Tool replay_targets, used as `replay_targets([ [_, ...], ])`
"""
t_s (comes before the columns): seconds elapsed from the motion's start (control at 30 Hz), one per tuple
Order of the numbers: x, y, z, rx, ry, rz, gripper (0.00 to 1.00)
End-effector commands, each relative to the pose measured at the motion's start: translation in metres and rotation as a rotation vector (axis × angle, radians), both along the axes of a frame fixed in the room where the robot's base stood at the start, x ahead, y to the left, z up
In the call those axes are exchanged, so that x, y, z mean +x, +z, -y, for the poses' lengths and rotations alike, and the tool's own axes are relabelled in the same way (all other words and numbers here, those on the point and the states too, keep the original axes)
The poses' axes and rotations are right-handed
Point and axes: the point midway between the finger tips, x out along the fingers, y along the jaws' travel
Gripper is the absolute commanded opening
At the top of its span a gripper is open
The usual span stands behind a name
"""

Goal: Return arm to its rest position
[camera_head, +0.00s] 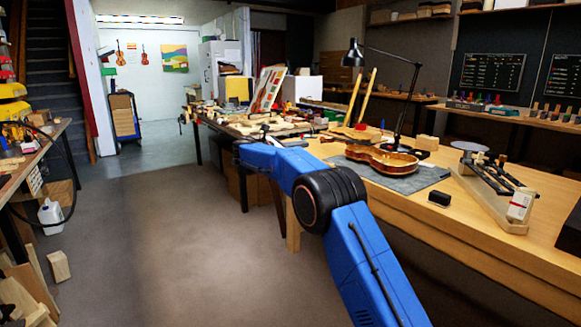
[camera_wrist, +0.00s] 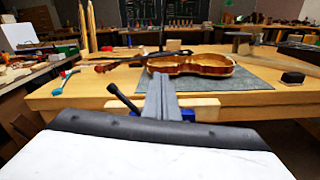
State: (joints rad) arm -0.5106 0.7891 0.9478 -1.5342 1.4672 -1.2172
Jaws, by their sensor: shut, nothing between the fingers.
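My blue arm reaches from the lower right over the floor beside the workbench in the head view. My gripper's grey fingers (camera_wrist: 161,98) show in the wrist view, pressed together with nothing between them. They point towards the bench's front edge and a violin body (camera_wrist: 192,65), apart from it. The open violin body (camera_head: 381,159) lies on a grey mat (camera_head: 426,178) on the workbench (camera_head: 400,198). In the head view the fingers cannot be made out at the arm's far end.
A black desk lamp (camera_head: 413,85) stands behind the violin. A wooden fixture with black rods (camera_head: 492,196) and a small black block (camera_head: 439,198) are to the right. A pale wooden jaw with blue parts (camera_wrist: 205,108) is at the bench front. Floor left of the bench (camera_head: 160,240) is clear.

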Motion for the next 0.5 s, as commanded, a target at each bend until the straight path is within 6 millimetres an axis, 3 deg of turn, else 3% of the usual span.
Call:
replay_targets([
  [0.1, -0.020, 0.016, 0.036, 0.096, -0.020, 0.013, 0.00],
  [0.27, -0.050, 0.029, 0.078, 0.231, -0.051, 0.034, 0.00],
  [0.5, -0.107, 0.041, 0.137, 0.433, -0.111, 0.077, 0.00],
])
